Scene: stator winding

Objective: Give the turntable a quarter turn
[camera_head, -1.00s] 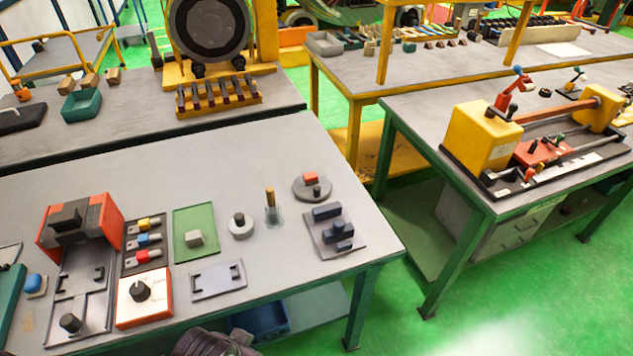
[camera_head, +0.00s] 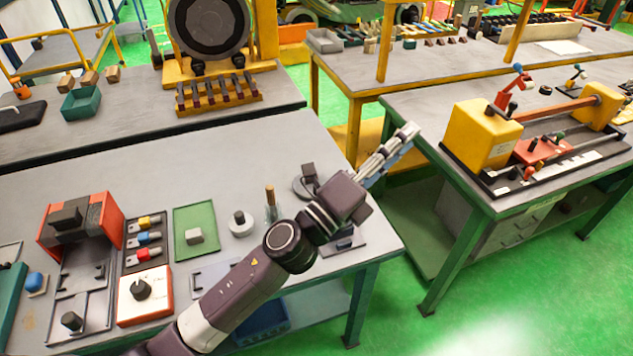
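The turntable is a round grey disc (camera_head: 299,188) at the right of the near bench in the head view. My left wrist covers much of it, and its red block is hidden. My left arm reaches in from the bottom, passing over the bench. My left gripper (camera_head: 407,134) is beyond the disc, in the air past the bench's right edge, with its fingers pointing up and right. The fingers look close together, but their gap is not clear. Nothing is seen held. My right gripper is out of view.
A wood-handled tool (camera_head: 270,197) and a grey ring with a dark knob (camera_head: 240,222) stand left of the turntable. A dark plate (camera_head: 352,248) with blocks lies partly behind my arm. A green mat (camera_head: 183,247) lies further left. A second bench carries a yellow machine (camera_head: 476,135).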

